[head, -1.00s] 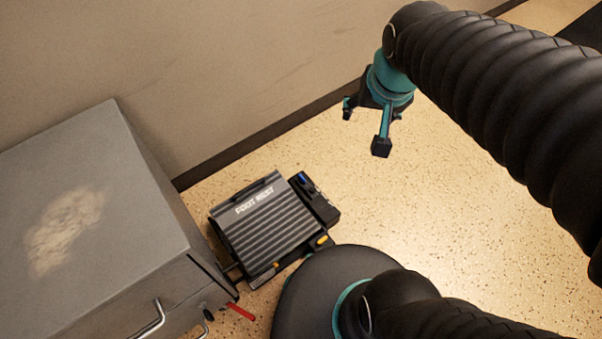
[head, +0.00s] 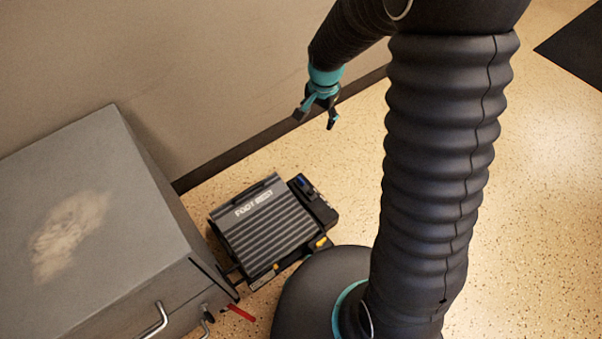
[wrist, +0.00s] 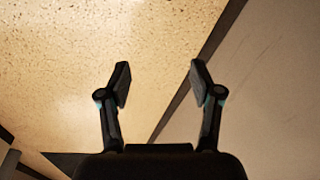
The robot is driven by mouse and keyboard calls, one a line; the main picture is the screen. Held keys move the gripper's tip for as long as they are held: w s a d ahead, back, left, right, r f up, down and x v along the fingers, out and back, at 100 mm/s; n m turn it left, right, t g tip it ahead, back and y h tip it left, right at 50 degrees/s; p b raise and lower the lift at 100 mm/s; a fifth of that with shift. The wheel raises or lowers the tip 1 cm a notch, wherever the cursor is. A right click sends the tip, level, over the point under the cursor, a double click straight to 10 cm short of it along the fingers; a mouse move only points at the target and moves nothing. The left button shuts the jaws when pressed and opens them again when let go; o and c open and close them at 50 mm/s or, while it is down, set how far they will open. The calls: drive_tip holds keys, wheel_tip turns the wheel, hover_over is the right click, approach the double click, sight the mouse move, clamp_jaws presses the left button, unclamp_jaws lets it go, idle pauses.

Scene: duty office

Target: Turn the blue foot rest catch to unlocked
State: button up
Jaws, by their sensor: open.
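The foot rest (head: 262,228) is a dark ribbed tilted plate with white lettering, on the floor beside the grey cabinet. The blue catch (head: 302,183) is a small blue piece on the black block at its upper right; its exact setting is too small to tell. My gripper (head: 316,117) is open and empty, above the floor near the wall, up and to the right of the foot rest and apart from it. In the wrist view my gripper (wrist: 160,82) has its fingers spread with nothing between them. The foot rest is not seen there.
A grey cabinet (head: 110,185) with a worn patch and handles stands left of the foot rest. A red piece (head: 241,313) is low beside it. The wall (head: 200,70) with dark skirting runs behind. Speckled floor is clear at right; a dark mat (head: 575,48) lies far right.

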wheel_tip(320, 180, down, 10)
drive_tip(key=w+a+m+g, duration=0.1)
drive_tip(key=w+a+m, duration=0.1)
drive_tip(key=w+a, duration=0.1)
drive_tip(key=m+g, duration=0.1)
drive_tip(key=m, duration=0.1)
approach(301, 179)
drive_tip(key=f, duration=0.5)
drive_tip(key=f+p, duration=0.1)
drive_tip(key=f, duration=0.3)
drive_tip(key=shift+a+f, duration=0.2)
drive_tip(key=shift+f, duration=0.2)
drive_tip(key=c, duration=1.2)
